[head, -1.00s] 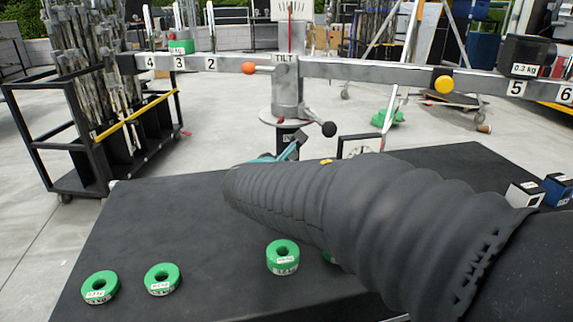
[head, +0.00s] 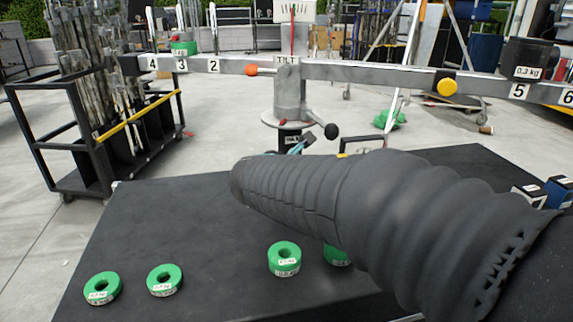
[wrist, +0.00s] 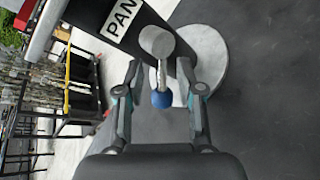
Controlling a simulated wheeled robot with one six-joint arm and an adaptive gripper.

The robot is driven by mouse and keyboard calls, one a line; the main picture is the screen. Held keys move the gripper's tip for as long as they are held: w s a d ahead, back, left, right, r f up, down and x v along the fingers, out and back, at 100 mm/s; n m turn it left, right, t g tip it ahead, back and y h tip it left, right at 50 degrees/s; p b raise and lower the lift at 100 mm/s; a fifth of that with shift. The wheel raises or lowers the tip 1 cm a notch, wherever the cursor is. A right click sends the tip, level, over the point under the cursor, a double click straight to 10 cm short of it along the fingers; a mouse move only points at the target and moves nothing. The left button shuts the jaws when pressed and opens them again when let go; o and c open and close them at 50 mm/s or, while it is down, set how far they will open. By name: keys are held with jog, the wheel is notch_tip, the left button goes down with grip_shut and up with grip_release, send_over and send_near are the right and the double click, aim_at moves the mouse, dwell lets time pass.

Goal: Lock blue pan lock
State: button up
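In the wrist view the blue pan lock knob (wrist: 161,99) sits on the end of a thin metal rod. The rod comes out of a grey cylinder (wrist: 156,41) beside a black post with a PAN label (wrist: 121,14). My gripper (wrist: 161,88) is open, with one finger on each side of the knob and a gap visible on both sides. In the head view my dark sleeved arm hides the knob. Only a bit of my gripper (head: 298,147) shows there, close to the post below the TILT label (head: 287,60).
A balance beam (head: 390,74) crosses above, with an orange knob (head: 251,70) and a yellow knob (head: 447,86). A black ball handle (head: 331,131) juts from the post. Green ring weights (head: 165,280) lie on the black table (head: 215,220). A rod rack (head: 110,130) stands left.

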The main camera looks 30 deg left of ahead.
jog(key=shift+s, duration=0.1)
jog(key=v, duration=1.2)
